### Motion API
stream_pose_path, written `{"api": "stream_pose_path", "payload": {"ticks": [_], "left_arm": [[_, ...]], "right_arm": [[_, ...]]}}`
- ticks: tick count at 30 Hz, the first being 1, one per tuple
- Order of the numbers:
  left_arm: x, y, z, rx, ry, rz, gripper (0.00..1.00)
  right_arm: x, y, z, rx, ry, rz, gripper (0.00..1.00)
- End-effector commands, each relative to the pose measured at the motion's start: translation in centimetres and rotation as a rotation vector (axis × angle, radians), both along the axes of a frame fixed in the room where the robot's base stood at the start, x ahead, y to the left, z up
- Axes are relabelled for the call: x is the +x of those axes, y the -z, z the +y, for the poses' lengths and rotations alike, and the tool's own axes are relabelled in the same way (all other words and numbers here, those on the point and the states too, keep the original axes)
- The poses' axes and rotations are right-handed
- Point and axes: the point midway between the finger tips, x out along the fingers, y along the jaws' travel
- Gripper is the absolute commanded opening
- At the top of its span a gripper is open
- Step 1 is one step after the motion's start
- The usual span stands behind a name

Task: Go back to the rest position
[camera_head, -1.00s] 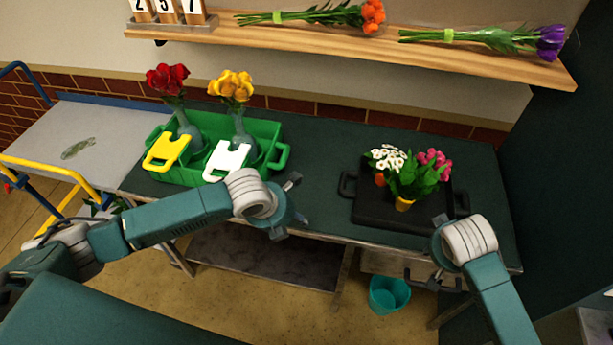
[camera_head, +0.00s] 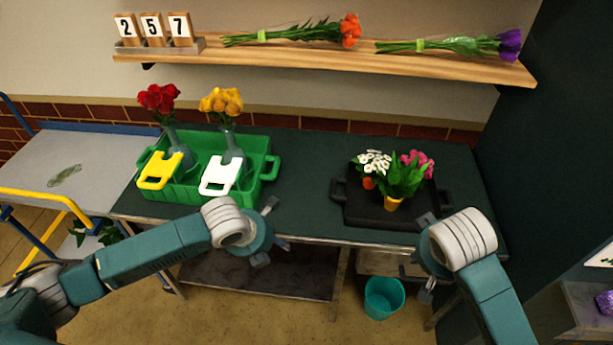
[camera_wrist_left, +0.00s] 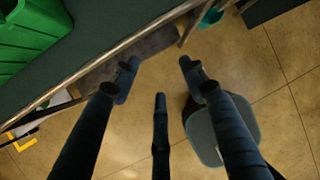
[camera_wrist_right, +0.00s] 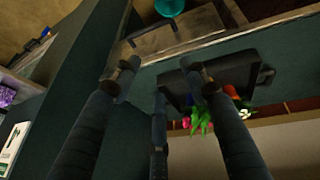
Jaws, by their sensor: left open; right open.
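My left gripper (camera_head: 266,232) is open and empty in the head view, in front of the table's front edge and below the green crate. In the left wrist view its fingers (camera_wrist_left: 157,80) are spread with only floor between them. My right gripper (camera_head: 428,258) is open and empty in the head view, near the table's front edge below the black tray. In the right wrist view its fingers (camera_wrist_right: 160,78) are apart, with the table edge and the tray beyond them. Neither gripper touches any object that I can see.
The green crate (camera_head: 262,160) holds two vases with red and yellow flowers, and yellow and white tags. The black tray (camera_head: 350,208) holds potted flowers. A shelf (camera_head: 330,62) carries two bouquets. A teal bucket (camera_head: 384,298) stands on the floor. The table's middle is clear.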

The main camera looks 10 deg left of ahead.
Motion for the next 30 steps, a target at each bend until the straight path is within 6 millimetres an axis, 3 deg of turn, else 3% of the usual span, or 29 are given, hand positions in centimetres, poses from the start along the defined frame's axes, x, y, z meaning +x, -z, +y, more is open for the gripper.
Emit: {"api": "stream_pose_path", "payload": {"ticks": [7, 23, 26, 29, 30], "left_arm": [[0.0, 0.0, 0.0, 0.000, 0.000, 0.000, 0.44], [0.1, 0.3, 0.0, -0.007, -0.014, 0.001, 0.44], [0.7, 2.1, 0.1, -0.055, -0.116, 0.010, 0.44], [1.8, 5.7, 0.6, -0.157, -0.335, 0.029, 0.44], [2.2, 7.6, 1.0, -0.206, -0.448, 0.039, 0.44]], "right_arm": [[-0.7, -2.1, 0.3, 0.000, 0.000, -0.001, 0.44], [-0.7, -1.7, 0.3, 0.001, 0.000, 0.003, 0.44], [-0.1, 0.9, 0.4, 0.011, -0.002, 0.021, 0.44], [0.7, 6.5, 0.5, 0.030, -0.008, 0.056, 0.44], [1.0, 9.3, 0.4, 0.040, -0.011, 0.070, 0.44]]}}
